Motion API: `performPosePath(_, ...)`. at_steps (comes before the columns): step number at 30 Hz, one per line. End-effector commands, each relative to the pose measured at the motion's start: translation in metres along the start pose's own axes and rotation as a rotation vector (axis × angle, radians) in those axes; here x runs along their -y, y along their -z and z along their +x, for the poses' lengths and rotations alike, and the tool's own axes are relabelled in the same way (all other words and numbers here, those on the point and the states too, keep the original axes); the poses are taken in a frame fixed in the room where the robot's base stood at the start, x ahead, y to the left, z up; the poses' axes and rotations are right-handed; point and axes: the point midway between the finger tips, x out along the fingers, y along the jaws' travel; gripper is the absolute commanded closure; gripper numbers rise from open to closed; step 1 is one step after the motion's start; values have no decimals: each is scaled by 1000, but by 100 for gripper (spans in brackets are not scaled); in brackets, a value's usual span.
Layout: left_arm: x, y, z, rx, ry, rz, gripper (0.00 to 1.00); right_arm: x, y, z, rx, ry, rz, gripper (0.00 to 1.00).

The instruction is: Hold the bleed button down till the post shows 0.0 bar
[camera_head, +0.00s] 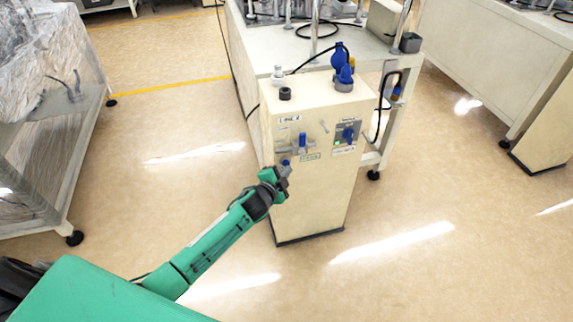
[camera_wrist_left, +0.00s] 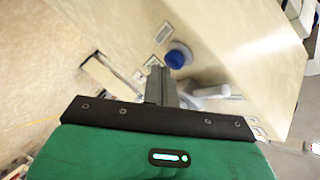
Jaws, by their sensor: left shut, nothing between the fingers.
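The post (camera_head: 312,205) is a cream cabinet standing on the floor in the middle of the head view. Its front face carries labels, a blue lever, a grey panel with a blue knob (camera_head: 348,133), and a small blue button (camera_head: 286,162) low on the left. In the left wrist view a round blue button (camera_wrist_left: 178,56) shows just beyond the fingertips. My left gripper (camera_head: 284,171) is shut and empty, its tips close to the button; the wrist view also shows the shut fingers (camera_wrist_left: 160,82). I cannot tell whether they touch it. No pressure reading is legible.
A cream workbench (camera_head: 262,50) with machinery stands behind the post. Blue and grey fittings (camera_head: 341,70) and black hoses sit on the post's top. A plastic-wrapped frame (camera_head: 75,105) is at the left. The floor right of the post is clear.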

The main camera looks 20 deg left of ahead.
Motion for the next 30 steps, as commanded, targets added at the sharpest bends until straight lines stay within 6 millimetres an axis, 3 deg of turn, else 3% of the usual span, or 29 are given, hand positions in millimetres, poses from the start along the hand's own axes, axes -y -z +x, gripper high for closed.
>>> performPosePath(30,5,-4,6,-1,1,0,100,0,-1,2,5,0,0,100)
